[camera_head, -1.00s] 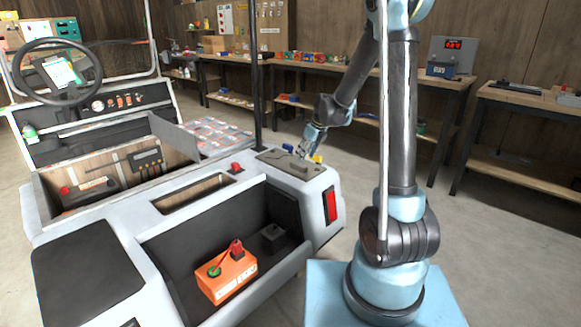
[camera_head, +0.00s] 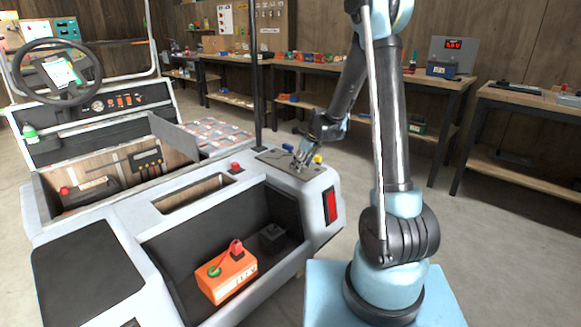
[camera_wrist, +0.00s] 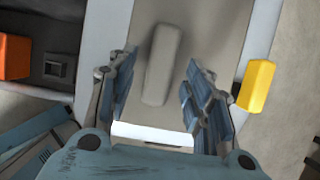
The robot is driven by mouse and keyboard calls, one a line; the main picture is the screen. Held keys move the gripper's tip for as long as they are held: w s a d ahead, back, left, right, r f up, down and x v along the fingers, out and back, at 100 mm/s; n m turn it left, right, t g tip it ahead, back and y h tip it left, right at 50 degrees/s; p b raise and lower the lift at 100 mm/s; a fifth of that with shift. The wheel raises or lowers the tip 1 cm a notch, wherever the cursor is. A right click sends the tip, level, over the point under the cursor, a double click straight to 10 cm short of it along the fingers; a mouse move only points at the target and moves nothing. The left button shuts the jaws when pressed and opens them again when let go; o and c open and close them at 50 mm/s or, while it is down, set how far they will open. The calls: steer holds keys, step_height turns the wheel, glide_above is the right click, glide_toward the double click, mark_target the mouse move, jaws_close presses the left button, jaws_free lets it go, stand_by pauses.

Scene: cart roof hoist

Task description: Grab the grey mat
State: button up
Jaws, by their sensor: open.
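The grey mat (camera_head: 270,156) lies flat on the white rear corner of the cart. In the wrist view the mat (camera_wrist: 208,30) shows a raised, rounded grey bar (camera_wrist: 162,65) along its middle. My gripper (camera_head: 301,162) is over the mat, pointing down. In the wrist view my gripper (camera_wrist: 161,78) is open, with one finger on each side of the bar. A gap shows between each finger and the bar. I cannot tell how far above the mat the fingertips are.
A yellow block (camera_wrist: 256,86) stands close beside the right finger. A red button (camera_head: 235,167) is left of the mat. An orange box (camera_head: 226,276) sits in the cart's open bay. A dark upright post (camera_head: 257,80) rises behind the mat. Workbenches line the wall.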

jaws_close()
